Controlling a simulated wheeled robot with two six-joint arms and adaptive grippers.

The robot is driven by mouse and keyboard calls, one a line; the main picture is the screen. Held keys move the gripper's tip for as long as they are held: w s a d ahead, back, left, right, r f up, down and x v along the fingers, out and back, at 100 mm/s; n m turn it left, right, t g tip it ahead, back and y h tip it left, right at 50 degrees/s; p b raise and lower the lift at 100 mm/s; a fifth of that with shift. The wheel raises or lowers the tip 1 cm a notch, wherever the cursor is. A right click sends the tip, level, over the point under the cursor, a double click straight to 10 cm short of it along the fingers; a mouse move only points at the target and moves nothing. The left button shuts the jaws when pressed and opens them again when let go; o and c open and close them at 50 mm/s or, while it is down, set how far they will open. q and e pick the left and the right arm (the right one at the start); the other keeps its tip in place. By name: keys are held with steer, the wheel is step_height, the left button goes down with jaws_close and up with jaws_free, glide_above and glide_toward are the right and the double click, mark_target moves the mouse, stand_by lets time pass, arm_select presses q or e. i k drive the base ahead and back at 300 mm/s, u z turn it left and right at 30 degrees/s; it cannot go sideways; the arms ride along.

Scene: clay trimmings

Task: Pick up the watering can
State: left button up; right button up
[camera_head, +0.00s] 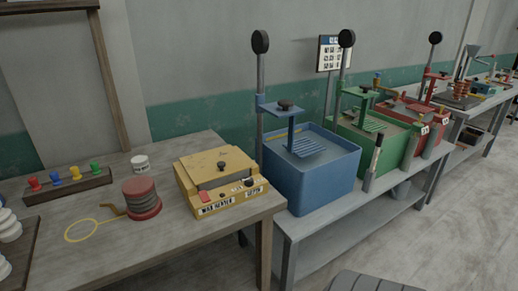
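I see no watering can in the head view. Neither of my grippers is in view, so I cannot tell their place or state. A dark ridged shape shows at the bottom edge, right of the middle, cut off by the frame; I cannot tell what it is.
A wooden table (120,245) at left holds a yellow box (215,170), a red-and-grey spool (141,198), a white jar (140,163) and a peg rack (68,187). Blue (310,180), green (385,145) and red bins stand on a grey bench. Floor at right is clear.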

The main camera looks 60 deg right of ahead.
mark_target(398, 193)
steer(key=z, duration=3)
